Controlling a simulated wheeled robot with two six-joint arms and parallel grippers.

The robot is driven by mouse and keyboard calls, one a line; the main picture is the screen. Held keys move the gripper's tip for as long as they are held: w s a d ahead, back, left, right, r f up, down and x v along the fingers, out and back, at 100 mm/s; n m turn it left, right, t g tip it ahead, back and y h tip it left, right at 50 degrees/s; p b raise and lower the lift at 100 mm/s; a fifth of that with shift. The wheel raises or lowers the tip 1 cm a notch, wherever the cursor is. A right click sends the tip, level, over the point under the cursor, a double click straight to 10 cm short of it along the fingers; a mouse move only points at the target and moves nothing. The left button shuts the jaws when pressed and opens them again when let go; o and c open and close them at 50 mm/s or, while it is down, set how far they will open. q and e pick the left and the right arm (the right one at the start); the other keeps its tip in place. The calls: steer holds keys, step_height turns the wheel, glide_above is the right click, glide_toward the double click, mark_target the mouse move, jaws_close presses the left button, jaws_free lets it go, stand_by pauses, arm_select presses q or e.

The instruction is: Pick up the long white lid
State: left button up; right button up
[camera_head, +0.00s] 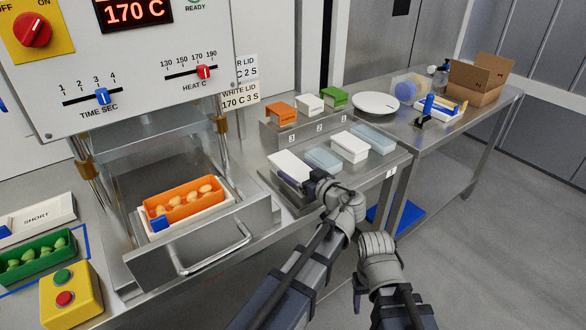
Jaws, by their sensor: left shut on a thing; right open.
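The long white lid (288,166) is at the left front of the steel tray on the bench. My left gripper (311,185) is shut at its near right end, and the dark fingers cover that end. I cannot tell whether the lid touches the tray below. My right gripper (358,292) is open and empty, low in front of the bench and pointing down.
A blue translucent piece (323,158) and a white box-shaped piece (350,147) lie close to the right. Small orange (281,113), white and green blocks stand on a ledge behind. An open drawer (200,241) holds an orange tray (184,205) of pasta.

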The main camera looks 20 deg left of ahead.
arm_select(q)
steer(key=shift+c, duration=0.4)
arm_select(e)
steer(key=shift+r, duration=0.1)
step_height(320, 180, up, 10)
steer(key=p, duration=1)
steer(key=shift+c, duration=0.6)
arm_select(q)
step_height(320, 180, up, 10)
arm_select(e)
steer(key=shift+w+d, duration=0.1)
